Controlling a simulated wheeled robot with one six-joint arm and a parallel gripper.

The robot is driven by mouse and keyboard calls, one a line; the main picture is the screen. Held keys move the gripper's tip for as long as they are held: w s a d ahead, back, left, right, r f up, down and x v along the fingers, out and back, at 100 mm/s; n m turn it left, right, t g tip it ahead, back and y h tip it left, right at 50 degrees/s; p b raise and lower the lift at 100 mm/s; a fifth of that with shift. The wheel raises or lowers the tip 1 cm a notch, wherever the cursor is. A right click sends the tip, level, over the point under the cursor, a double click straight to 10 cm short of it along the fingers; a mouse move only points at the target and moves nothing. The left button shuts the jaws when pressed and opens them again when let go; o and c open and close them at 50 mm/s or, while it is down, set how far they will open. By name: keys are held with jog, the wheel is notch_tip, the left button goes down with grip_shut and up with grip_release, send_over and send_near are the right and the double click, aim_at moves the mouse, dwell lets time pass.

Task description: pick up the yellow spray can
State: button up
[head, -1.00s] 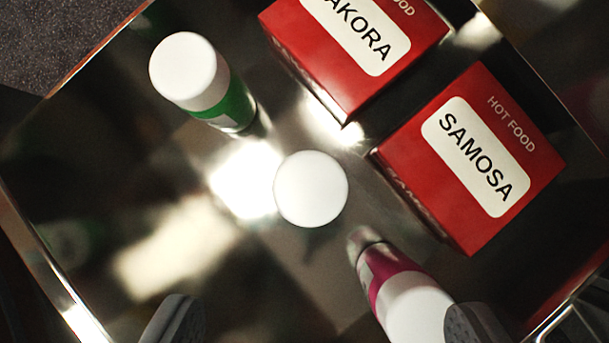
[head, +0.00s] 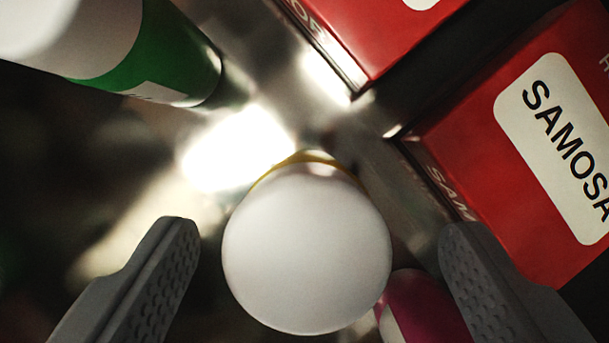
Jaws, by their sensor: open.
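The yellow spray can (head: 306,250) stands upright in the head view, seen almost straight down. Its round white cap fills the lower middle, and only a thin yellow edge shows behind the cap. My gripper (head: 320,235) is open, with one grey finger left of the can and one right of it. Gaps show between the cap and both fingers. The rest of the can's body is hidden under the cap.
A magenta can (head: 425,305) stands close by at lower right, partly behind the right finger. A green can (head: 160,55) with a white cap is at upper left. A red samosa box (head: 450,135) and another red box (head: 375,30) stand at right and top. The surface is shiny metal.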

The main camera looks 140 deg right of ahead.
jog(key=shift+x, duration=1.95)
jog(key=shift+s+a, duration=0.1)
jog(key=shift+s, duration=0.05)
jog(key=c, duration=1.2)
jog(key=shift+r, duration=0.1)
